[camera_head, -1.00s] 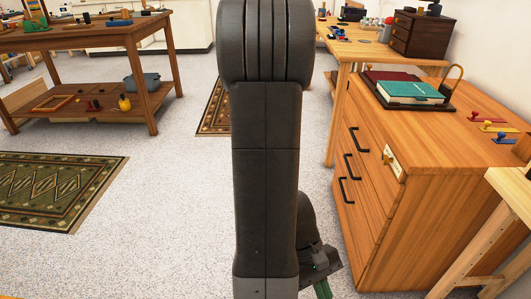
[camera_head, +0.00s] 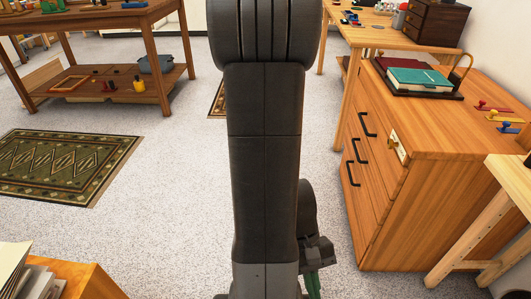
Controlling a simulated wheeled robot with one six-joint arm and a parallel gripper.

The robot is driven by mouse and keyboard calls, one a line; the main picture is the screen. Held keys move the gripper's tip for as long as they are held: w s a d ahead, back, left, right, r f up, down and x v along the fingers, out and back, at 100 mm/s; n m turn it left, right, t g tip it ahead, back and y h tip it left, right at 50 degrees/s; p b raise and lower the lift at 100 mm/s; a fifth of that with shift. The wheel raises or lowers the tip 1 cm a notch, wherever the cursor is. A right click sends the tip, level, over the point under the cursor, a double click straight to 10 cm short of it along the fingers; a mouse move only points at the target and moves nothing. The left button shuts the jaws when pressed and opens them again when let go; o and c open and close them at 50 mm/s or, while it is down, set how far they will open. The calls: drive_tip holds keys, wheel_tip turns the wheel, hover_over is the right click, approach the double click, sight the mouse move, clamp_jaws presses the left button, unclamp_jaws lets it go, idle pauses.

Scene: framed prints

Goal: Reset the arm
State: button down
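My dark arm stands upright through the middle of the head view and hides part of the floor behind it. My gripper (camera_head: 313,284) shows low beside the arm, at its right, with green finger parts pointing down. Its tips run to the bottom edge of the picture, and I cannot tell whether they are open or shut. I see nothing held in the part that shows.
A wooden drawer cabinet (camera_head: 395,190) with a book tray (camera_head: 455,96) stands close on the right. A workbench (camera_head: 150,18) stands at the back left. A patterned rug (camera_head: 65,165) lies left. Papers (camera_head: 25,275) are at the front left. Carpet between is clear.

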drive_tip(key=shift+m+g+y, duration=0.3)
drive_tip(key=shift+m+y, duration=0.2)
drive_tip(key=shift+m, duration=0.1)
drive_tip(key=shift+s+d+r+p, duration=0.1)
drive_tip(key=shift+s+r+p, duration=0.6)
drive_tip(key=shift+r+p, duration=0.15)
drive_tip(key=shift+s+d+r+p, duration=0.1)
drive_tip(key=shift+s+r+p, duration=0.6)
drive_tip(key=shift+r, duration=0.2)
drive_tip(key=shift+f, duration=0.1)
